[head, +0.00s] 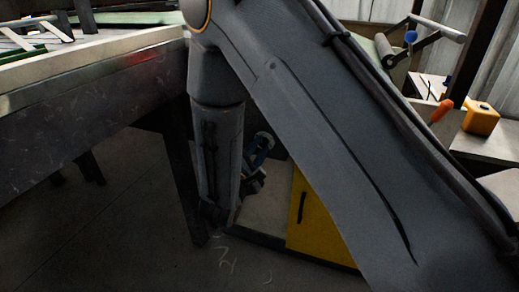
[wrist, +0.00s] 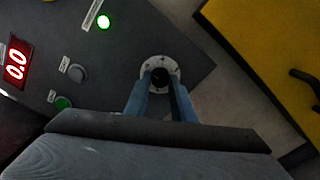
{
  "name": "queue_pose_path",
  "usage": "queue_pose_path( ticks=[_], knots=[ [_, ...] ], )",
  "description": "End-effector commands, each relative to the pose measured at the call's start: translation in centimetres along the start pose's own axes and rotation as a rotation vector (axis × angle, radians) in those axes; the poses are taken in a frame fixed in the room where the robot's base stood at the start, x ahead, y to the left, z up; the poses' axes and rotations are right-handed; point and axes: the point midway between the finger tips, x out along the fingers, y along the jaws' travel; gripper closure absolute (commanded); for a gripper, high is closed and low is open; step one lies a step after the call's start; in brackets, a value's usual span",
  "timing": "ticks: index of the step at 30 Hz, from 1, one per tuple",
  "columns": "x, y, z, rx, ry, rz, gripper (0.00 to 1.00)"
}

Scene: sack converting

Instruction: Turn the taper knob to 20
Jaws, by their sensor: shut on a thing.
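In the wrist view the taper knob (wrist: 160,76) is a small black knob in the middle of a pale round dial (wrist: 174,68) with dark marks, on a dark panel. My gripper (wrist: 160,80) has its two blue fingers on either side of the knob and is shut on it. The fingers cover the lower part of the dial, and I cannot read its numbers or the knob's pointer. A red display (wrist: 16,64) on the same panel reads 0.0. In the head view my arm hides the panel and knob.
A yellow cabinet door (wrist: 270,50) with a black handle stands to the right. A grey bench (head: 85,105) is at left in the head view.

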Motion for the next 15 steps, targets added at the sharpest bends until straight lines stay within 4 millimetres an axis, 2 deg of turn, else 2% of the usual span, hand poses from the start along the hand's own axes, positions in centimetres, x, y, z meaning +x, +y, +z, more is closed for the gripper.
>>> queue_pose_path(
  ticks=[11,12,15],
  knots=[
    [-0.05,-0.14,0.01,0.001,0.001,-0.003,1.0],
    [-0.06,-0.14,0.01,0.001,0.001,-0.003,0.72],
    [-0.05,-0.11,0.01,0.001,0.001,-0.002,0.59]
  ],
)
